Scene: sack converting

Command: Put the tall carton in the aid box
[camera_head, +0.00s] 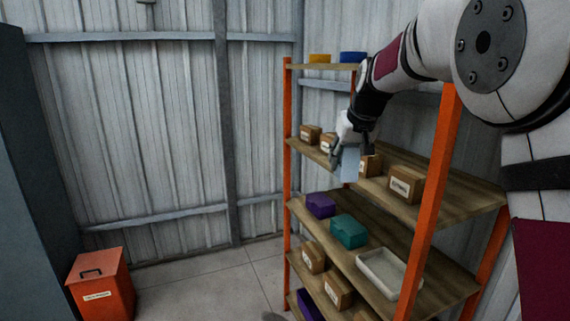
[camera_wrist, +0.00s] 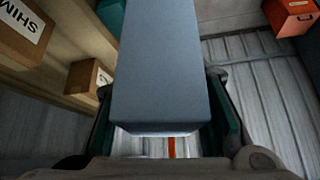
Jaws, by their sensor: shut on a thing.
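The tall carton is a plain blue-grey block (camera_head: 350,164), held between the fingers of my gripper (camera_head: 345,142) in front of the second shelf from the top. In the wrist view the carton (camera_wrist: 162,70) fills the middle, with dark green finger pads (camera_wrist: 162,98) on both sides of it. My gripper is shut on it. An orange-red box (camera_head: 102,288) with a dark handle on top and a white label stands on the floor at lower left, well away from the carton. It also shows in the wrist view (camera_wrist: 292,18) at top right. I cannot read its label.
An orange-posted shelf rack (camera_head: 432,215) stands right of centre. Brown cartons (camera_head: 406,184) sit near my gripper. Below are a purple box (camera_head: 320,205), a teal box (camera_head: 348,231) and a white tray (camera_head: 384,270). A dark cabinet (camera_head: 35,180) stands at left. Floor between is clear.

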